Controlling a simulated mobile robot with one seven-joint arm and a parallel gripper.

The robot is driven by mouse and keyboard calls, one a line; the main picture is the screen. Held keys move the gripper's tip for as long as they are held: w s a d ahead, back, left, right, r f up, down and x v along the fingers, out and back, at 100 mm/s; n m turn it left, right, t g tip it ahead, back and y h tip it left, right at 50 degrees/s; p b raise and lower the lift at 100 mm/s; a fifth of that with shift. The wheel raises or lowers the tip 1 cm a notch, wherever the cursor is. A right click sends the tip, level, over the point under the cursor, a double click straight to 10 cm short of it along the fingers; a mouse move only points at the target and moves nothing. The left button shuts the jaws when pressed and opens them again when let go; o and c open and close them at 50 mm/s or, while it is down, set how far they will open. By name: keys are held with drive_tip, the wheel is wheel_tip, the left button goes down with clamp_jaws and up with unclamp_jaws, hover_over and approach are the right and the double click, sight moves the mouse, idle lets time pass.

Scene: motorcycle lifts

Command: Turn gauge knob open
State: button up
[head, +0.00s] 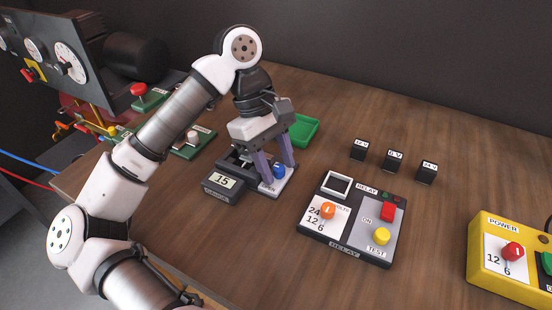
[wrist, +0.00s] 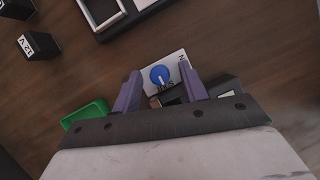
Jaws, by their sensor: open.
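A round blue knob (head: 279,171) with a white pointer line sits on a white plate (head: 272,189) beside a dark gauge box (head: 210,191), whose display reads 15. In the wrist view the knob (wrist: 160,75) lies between my fingertips, its white line pointing toward lettering on the plate (wrist: 172,60). My gripper (head: 279,175) is open, with its two purple fingers pointing down on either side of the knob. In the wrist view a gap shows between my gripper's fingers (wrist: 160,71) and the knob. The fingers and wrist hide part of the gauge in the head view.
A relay box (head: 346,252) with orange, red and yellow controls stands to the right. A yellow power box (head: 492,286) is at the far right. A green tray (head: 304,131) and several black blocks (head: 394,160) stand behind. Bare table lies between them.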

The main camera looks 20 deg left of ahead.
drive_tip(key=shift+c, duration=0.3)
clamp_jaws()
